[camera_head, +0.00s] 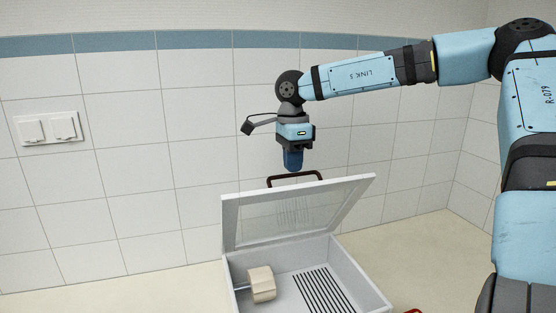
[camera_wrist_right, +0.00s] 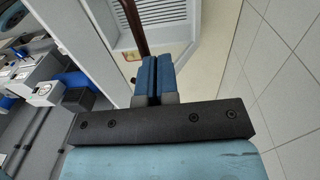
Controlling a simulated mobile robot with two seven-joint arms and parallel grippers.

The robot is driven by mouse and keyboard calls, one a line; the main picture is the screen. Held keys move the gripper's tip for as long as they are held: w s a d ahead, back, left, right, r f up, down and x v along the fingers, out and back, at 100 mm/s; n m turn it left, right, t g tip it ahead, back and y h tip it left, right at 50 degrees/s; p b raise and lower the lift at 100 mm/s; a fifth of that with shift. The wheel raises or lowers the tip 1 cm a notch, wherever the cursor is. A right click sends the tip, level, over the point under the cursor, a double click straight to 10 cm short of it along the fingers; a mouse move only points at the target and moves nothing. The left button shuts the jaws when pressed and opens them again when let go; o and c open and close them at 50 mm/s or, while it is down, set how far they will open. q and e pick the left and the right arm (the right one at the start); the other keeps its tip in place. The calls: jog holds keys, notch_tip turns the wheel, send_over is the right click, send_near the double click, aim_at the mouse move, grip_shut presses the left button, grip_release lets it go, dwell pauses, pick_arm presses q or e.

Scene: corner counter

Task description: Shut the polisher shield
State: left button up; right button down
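The polisher (camera_head: 355,272) is a white open-topped box on the counter, with a cream polishing wheel (camera_head: 262,284) inside. Its shield (camera_head: 300,214), a clear panel in a white frame, stands raised and tilted at the back. A dark reddish-brown handle (camera_head: 295,177) is on the shield's upper edge. My right gripper (camera_head: 293,166) points down just above the handle. In the right wrist view its blue fingers (camera_wrist_right: 156,76) are together with only a thin slit between them, and the handle (camera_wrist_right: 134,24) lies just beyond the tips. I cannot tell whether they touch. My left gripper is out of view.
A tiled wall (camera_head: 140,170) with a blue band stands behind, with a double switch plate (camera_head: 48,128) at left. A small red part (camera_head: 412,311) shows at the bottom edge.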

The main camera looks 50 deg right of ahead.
aim_at(306, 190)
jog(key=s+a+f+t+b, duration=0.1)
jog(key=s+b, duration=0.1)
jog(key=s+a+f+t+h+b, duration=0.1)
jog(key=s+b, duration=0.1)
jog(key=b, duration=0.1)
jog(key=s+a+f+b, duration=0.1)
jog(key=s+f+b, duration=0.1)
jog(key=shift+s+t+b, duration=0.1)
jog(key=shift+t+b, duration=0.3)
jog(key=shift+s+a+f+h+b, duration=0.3)
jog(key=shift+s+a+f+b, duration=0.2)
jog(key=shift+s+b, duration=0.35)
jog(key=shift+s+a+f+b, duration=0.1)
jog(key=shift+s+f+b, duration=0.1)
jog(key=shift+b, duration=0.2)
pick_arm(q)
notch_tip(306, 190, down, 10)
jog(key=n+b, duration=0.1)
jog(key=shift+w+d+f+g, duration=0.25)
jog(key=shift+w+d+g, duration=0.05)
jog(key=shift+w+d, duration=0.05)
pick_arm(e)
jog(key=shift+s+a+f, duration=0.35)
jog(key=shift+s, duration=0.25)
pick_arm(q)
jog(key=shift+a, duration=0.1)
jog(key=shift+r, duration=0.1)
pick_arm(e)
jog(key=shift+r, duration=0.15)
